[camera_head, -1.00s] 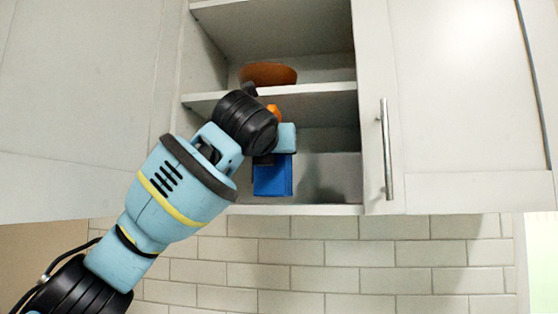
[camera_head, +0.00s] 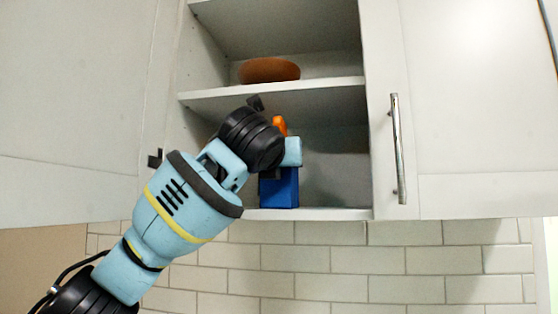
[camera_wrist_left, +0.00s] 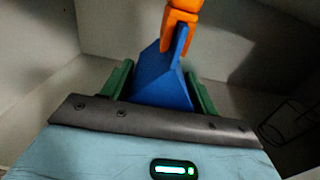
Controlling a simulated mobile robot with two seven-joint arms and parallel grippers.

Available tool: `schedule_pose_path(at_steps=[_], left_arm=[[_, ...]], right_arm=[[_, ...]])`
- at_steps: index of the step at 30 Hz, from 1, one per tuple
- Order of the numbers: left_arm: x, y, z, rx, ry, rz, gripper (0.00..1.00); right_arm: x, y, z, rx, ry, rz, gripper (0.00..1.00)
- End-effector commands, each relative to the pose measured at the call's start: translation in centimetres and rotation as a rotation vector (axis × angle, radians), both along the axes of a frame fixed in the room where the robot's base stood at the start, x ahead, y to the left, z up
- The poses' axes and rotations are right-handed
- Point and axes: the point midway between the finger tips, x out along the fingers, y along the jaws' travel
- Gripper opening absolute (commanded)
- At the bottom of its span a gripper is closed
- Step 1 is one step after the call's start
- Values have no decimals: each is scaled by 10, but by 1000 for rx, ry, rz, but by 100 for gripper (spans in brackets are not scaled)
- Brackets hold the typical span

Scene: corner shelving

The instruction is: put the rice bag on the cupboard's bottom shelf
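The rice bag is a blue block-like packet with an orange clip on top. In the head view the rice bag (camera_head: 279,190) is inside the open cupboard, just above or on its bottom shelf (camera_head: 335,214); contact underneath cannot be made out. My left gripper (camera_head: 283,172) reaches in from the lower left, and its wrist hides part of the bag. In the left wrist view the green fingers of my left gripper (camera_wrist_left: 160,90) are closed on both sides of the blue bag (camera_wrist_left: 158,78), with the orange clip (camera_wrist_left: 180,22) standing above. My right gripper is not in view.
A brown bowl (camera_head: 269,69) sits on the middle shelf (camera_head: 330,84) above. The right door (camera_head: 460,110) has a metal handle (camera_head: 398,150). A faint clear round outline (camera_wrist_left: 288,122) shows at right in the wrist view. The bottom shelf right of the bag looks free.

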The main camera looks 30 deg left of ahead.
Motion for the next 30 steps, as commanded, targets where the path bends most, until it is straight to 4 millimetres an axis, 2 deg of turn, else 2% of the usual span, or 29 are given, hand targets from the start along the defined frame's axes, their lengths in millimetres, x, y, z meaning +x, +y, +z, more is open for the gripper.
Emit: schedule_pose_path(at_steps=[1,5,14,17,22,30], left_arm=[[-1,0,1,-1,0,0,65],[-1,0,1,-1,0,0,81],[0,0,2,-1,0,0,81],[-6,-2,2,1,-2,-2,81],[-30,-8,3,1,-4,-3,81],[-82,-22,3,1,-3,-3,81]], right_arm=[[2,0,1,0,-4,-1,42],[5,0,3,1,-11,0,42],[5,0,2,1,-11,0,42],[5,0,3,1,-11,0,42],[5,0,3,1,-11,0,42],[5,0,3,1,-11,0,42]])
